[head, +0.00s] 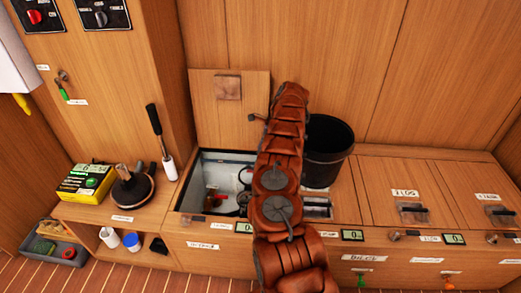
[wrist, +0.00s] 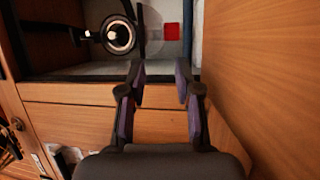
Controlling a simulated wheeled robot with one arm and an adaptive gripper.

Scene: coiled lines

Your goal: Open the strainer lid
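My gripper (wrist: 161,72) is open and empty in the wrist view, its two fingers apart over the near edge of an open bench compartment. A round dark fitting with a bright ring (wrist: 119,36), possibly the strainer top, lies ahead and left of the fingers, not touched. A red square (wrist: 172,32) lies on the pale compartment floor ahead of them. In the head view, the open compartment (head: 213,166) is left of my arm, with red, green and dark parts inside. My arm hides its right side, and I cannot clearly make out the strainer lid there.
A raised wooden hatch (head: 205,110) leans against the back wall. A black bucket (head: 328,150) stands right of my arm. Closed hatches (head: 402,190) continue rightwards. A yellow box (head: 88,183) and a dark round tool (head: 133,190) sit on the left shelf.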

